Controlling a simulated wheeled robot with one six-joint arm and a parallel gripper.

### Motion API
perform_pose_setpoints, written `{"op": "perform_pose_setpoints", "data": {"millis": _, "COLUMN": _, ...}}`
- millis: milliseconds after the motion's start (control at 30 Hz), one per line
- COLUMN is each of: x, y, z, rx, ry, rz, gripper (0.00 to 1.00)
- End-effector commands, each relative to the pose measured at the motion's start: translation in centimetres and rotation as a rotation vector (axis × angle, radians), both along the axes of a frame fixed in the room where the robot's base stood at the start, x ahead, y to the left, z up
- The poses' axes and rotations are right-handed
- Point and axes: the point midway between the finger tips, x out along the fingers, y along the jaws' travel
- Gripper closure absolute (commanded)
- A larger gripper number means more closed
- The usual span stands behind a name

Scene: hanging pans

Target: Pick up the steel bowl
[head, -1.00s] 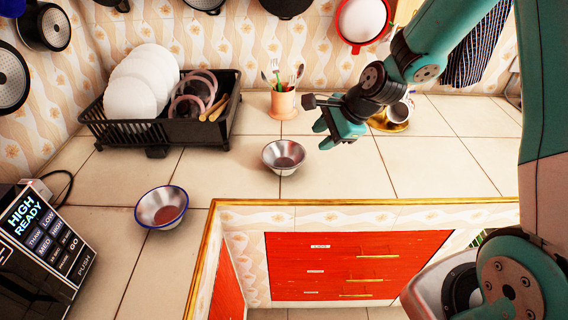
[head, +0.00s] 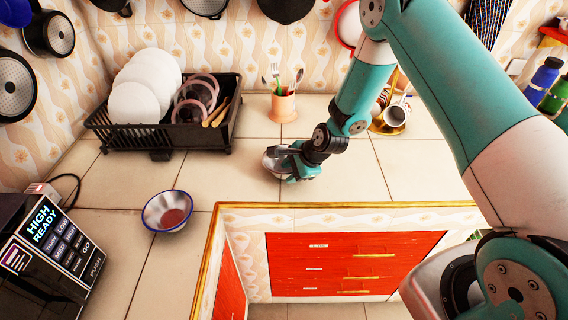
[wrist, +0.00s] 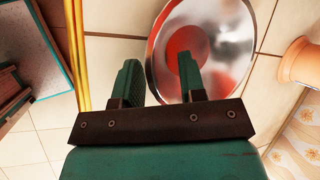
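The steel bowl (head: 271,163) is shiny and stands upright on the tiled counter, in the middle of the head view. My gripper (head: 292,172) is down at its right side and hides part of it. In the wrist view the bowl (wrist: 228,50) fills the top centre, with red reflections inside. My gripper (wrist: 158,72) is open there, with a clear gap between its green fingers. One finger lies over the inside of the bowl and the other is outside the rim, so the rim runs between them. I cannot tell whether either finger touches it.
A blue-rimmed bowl (head: 168,211) stands at the left. A black dish rack (head: 160,137) with plates, a utensil cup (head: 283,107) and a mug (head: 395,114) stand behind. A display box (head: 45,245) is at front left. The counter's gold edge (head: 350,204) is close in front.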

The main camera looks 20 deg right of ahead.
Motion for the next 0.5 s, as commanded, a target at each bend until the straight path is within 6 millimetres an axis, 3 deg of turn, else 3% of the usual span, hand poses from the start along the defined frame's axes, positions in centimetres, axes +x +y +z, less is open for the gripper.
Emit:
{"op": "perform_pose_setpoints", "data": {"millis": 300, "x": 0.24, "y": 0.29, "z": -0.64, "rx": 0.0, "ry": 0.0, "rz": 0.0, "gripper": 0.62}}
{"op": "perform_pose_setpoints", "data": {"millis": 467, "x": 0.23, "y": 0.29, "z": -0.62, "rx": 0.0, "ry": 0.0, "rz": 0.0, "gripper": 0.99}}
{"op": "perform_pose_setpoints", "data": {"millis": 500, "x": 0.23, "y": 0.28, "z": -0.61, "rx": 0.0, "ry": 0.0, "rz": 0.0, "gripper": 1.0}}
